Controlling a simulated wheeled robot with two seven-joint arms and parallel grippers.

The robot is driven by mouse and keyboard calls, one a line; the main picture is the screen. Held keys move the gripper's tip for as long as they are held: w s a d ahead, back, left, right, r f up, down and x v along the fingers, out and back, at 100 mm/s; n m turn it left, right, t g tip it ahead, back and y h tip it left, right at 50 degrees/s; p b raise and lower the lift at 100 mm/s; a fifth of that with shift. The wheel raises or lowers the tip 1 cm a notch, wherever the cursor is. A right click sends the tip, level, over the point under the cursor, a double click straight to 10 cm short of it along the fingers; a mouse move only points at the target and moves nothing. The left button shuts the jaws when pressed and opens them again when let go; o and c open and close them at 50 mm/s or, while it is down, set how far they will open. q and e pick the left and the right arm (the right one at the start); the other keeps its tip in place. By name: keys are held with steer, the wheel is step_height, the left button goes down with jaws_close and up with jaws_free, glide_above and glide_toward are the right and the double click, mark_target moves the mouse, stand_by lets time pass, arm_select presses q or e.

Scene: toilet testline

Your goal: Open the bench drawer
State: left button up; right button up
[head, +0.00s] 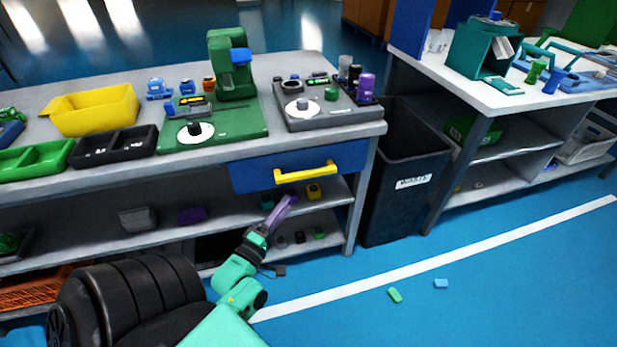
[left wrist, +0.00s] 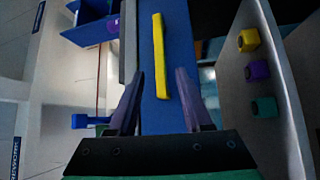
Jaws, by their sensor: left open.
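The bench drawer (head: 250,174) has a blue front and sits under the grey bench top, with no open interior visible. Its yellow bar handle (head: 306,174) runs across the front. My left gripper (head: 287,201) has purple fingers and is just below and in front of the handle in the head view. In the left wrist view, the handle (left wrist: 160,55) appears as an upright yellow bar on the blue drawer front (left wrist: 179,40), ahead of the open fingers (left wrist: 159,74) and between them. Nothing is between the jaws, and the handle looks apart from the fingers. My right gripper is not in view.
A black waste bin (head: 405,190) stands right of the bench. Lower shelves (head: 335,190) under the drawer hold small coloured blocks. A green machine (head: 232,75) and yellow tray (head: 95,110) stand on the bench top. The blue floor right of my arm is mostly clear.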

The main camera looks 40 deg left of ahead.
mark_target(308, 174)
arm_select(q)
steer(key=x, duration=1.3)
steer(key=shift+w+f+b, duration=0.1)
steer(key=shift+w+b, duration=0.1)
steer(key=shift+b, duration=0.1)
jaws_close()
stand_by(0.5)
